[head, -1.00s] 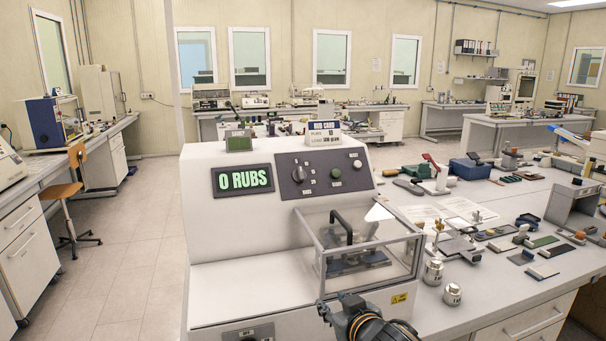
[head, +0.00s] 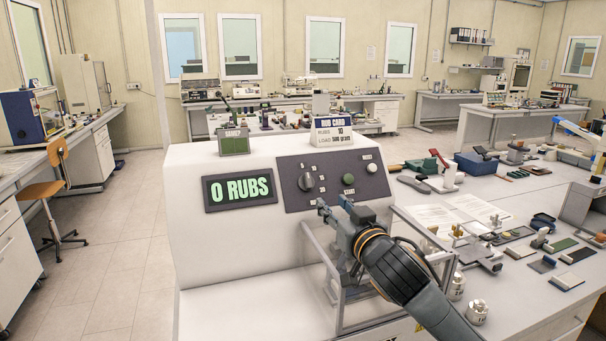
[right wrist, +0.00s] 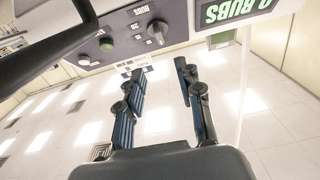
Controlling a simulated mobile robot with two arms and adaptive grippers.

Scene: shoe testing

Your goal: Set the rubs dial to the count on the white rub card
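The rubs dial (head: 306,182) is a dark round knob on the dark panel of the white machine; it also shows in the right wrist view (right wrist: 157,30). Which mark it points to is too small to tell. The display (head: 240,190) reads 0 RUBS. The white rub card (head: 333,138) stands on top of the machine, with a blue header; its rubs line appears to read 10. My right gripper (head: 326,212) is just below and right of the dial, apart from it. In the right wrist view its fingers (right wrist: 160,82) are spread with nothing between them. My left gripper is out of view.
A green button (head: 348,179) and a white button (head: 371,168) sit right of the dial. A clear guard (head: 325,265) stands below the panel, behind my right arm. The bench at right holds many small items.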

